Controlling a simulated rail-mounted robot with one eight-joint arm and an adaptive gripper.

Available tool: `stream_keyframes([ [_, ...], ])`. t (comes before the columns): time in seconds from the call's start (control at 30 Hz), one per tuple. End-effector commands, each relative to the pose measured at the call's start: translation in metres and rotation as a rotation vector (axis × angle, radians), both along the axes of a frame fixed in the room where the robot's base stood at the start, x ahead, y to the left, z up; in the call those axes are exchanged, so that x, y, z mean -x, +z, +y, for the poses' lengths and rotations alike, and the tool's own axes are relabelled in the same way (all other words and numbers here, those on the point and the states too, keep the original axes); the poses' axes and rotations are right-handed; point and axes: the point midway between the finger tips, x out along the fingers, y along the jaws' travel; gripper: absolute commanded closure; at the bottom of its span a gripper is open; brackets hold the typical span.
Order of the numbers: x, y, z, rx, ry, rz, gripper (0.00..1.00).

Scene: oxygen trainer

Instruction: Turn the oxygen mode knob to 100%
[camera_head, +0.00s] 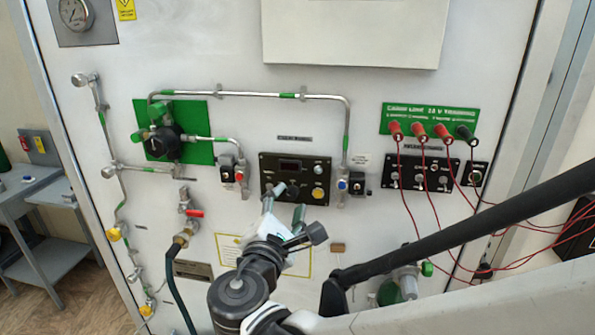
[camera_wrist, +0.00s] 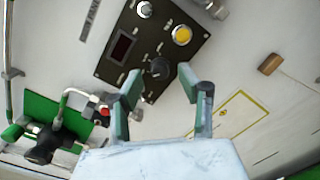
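The oxygen mode knob appears to be the black round knob (camera_wrist: 158,68) on the dark control panel (camera_wrist: 192,66), below the display in the head view. In the wrist view it lies between the tips of my gripper (camera_wrist: 158,76), with a gap visible on both sides. In the head view my gripper (camera_head: 289,198) reaches up to the lower part of the panel (camera_head: 268,164), and its fingers partly cover the knob area. The fingers are apart and hold nothing. The knob's labels and pointer are too small to read.
A yellow button (camera_head: 318,194) sits right of the knob, with a dark display (camera_head: 290,165) above. A toggle switch box (camera_head: 240,174) and pipes (camera_head: 347,140) flank the panel. Red cables (camera_head: 406,205) hang at the right. A red-handled valve (camera_head: 193,213) is lower left.

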Motion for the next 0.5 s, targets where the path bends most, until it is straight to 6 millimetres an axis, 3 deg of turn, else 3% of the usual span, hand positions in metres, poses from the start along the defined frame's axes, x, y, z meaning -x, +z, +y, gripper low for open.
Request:
stream_keyframes([
  [0.2, -0.016, 0.0, -0.004, 0.0, -0.001, 0.0, 0.63],
  [0.5, -0.018, 0.0, -0.004, 0.0, 0.001, 0.001, 0.63],
])
